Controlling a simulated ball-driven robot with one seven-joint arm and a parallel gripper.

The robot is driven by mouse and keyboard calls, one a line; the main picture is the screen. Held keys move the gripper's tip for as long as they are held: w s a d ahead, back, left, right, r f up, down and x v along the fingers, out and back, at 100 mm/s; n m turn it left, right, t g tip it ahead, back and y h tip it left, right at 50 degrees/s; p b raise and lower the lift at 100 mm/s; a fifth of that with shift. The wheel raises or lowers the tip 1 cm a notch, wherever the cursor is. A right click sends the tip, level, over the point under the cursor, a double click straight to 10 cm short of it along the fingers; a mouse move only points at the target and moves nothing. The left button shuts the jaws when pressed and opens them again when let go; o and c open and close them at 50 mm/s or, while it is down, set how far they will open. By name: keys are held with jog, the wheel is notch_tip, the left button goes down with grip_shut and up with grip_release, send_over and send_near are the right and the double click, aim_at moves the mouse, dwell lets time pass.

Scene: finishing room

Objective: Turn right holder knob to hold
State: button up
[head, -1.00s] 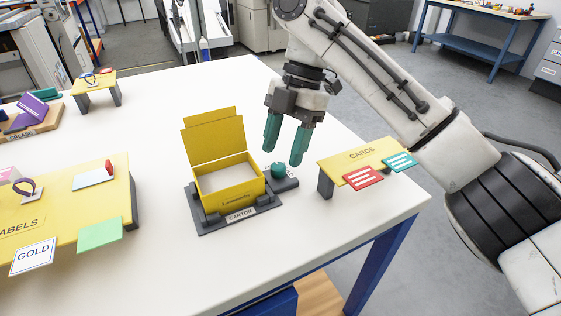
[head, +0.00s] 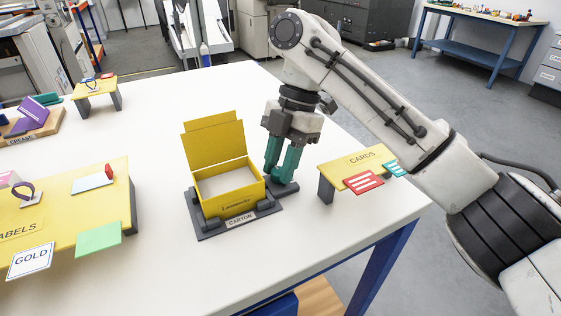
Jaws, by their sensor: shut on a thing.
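The yellow carton (head: 228,188) stands open, lid raised, in the dark grey holder (head: 208,232) labelled CARTON. My gripper (head: 279,178) points down just right of the carton, with its teal fingers close together. It is shut on the right holder knob, which the fingers hide almost completely. The dark base plate (head: 289,189) under the knob shows around the fingertips. The knob's setting cannot be read.
A yellow CARDS stand (head: 352,160) with red and teal cards is close on the right. A yellow LABELS stand (head: 60,215) is at the left. White table is clear behind the carton and in front of the holder.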

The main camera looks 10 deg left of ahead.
grip_shut()
jog(key=shift+p, duration=0.3)
jog(key=m+p, duration=0.1)
jog(key=p, duration=0.1)
jog(key=m+y+p, duration=0.1)
jog(key=m+p, duration=0.1)
jog(key=p, duration=0.1)
jog(key=shift+s+r+t, duration=0.15)
jog(key=shift+r+t, duration=0.15)
jog(key=m+t+p, duration=0.1)
jog(key=m+p, duration=0.2)
jog(key=m+t+y+p, duration=0.1)
jog(key=m+p, duration=0.1)
jog(key=p, duration=0.1)
jog(key=shift+s+d+m+p, duration=0.1)
jog(key=shift+m+p, duration=0.3)
jog(key=m+t+p, duration=0.1)
jog(key=m+p, duration=0.1)
jog(key=p, duration=0.1)
jog(key=m+t+p, duration=0.1)
jog(key=m+p, duration=0.2)
jog(key=shift+s, duration=0.15)
jog(key=m+p, duration=0.1)
jog(key=m+t+p, duration=0.1)
jog(key=m+p, duration=0.1)
jog(key=m, duration=0.1)
jog(key=shift+f+h+p, duration=0.25)
jog(key=shift+h+p, duration=0.15)
